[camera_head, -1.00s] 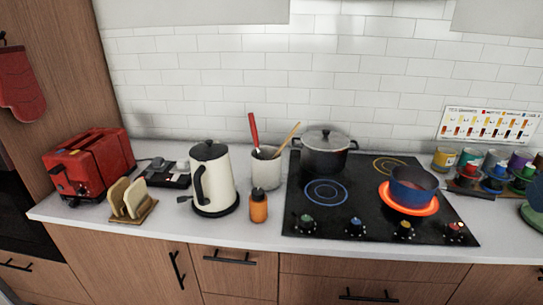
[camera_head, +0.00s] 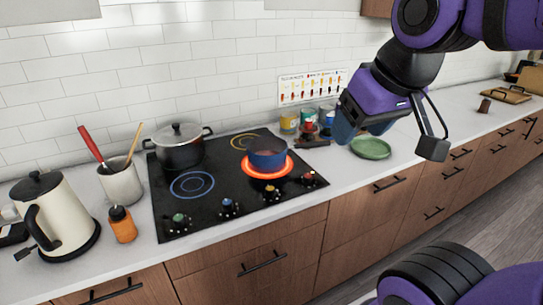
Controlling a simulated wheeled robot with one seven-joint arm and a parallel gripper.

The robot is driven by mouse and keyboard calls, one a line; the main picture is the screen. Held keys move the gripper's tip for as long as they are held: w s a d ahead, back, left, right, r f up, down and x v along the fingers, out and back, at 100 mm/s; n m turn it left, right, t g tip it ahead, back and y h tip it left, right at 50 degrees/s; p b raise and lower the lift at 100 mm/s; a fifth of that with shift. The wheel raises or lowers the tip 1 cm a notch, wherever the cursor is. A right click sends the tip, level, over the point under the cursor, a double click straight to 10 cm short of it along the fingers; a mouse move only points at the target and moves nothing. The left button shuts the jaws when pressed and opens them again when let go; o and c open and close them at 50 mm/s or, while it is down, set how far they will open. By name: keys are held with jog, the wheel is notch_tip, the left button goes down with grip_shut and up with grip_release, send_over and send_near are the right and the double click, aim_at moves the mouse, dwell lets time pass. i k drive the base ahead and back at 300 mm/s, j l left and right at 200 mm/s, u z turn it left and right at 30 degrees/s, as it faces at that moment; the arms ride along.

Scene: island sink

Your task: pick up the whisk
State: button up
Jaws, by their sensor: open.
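I cannot make out a whisk in the head view. A white utensil crock (camera_head: 122,186) stands on the counter left of the stove. A red handle (camera_head: 91,144) and a wooden handle (camera_head: 134,143) stick up from it, and their lower ends are hidden inside. My gripper (camera_head: 390,140) is at the upper right, raised over the counter near the green plate, far to the right of the crock. It is open, and I see nothing held in it.
The black cooktop (camera_head: 224,208) has a glowing ring under a blue pan (camera_head: 267,153). A lidded pot (camera_head: 180,146) sits at its back left. A green plate (camera_head: 371,147) lies to the right.

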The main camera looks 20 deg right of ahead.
aim_at(90, 144)
jog(key=i+j, duration=0.2)
jog(key=j, duration=0.2)
jog(key=i+j, duration=0.2)
jog(key=j, duration=0.2)
jog(key=i+j, duration=0.2)
jog(key=j, duration=0.25)
jog(key=i+j, duration=0.2)
jog(key=j, duration=0.2)
jog(key=i+j, duration=0.2)
jog(key=j, duration=0.2)
jog(key=k+u, duration=0.05)
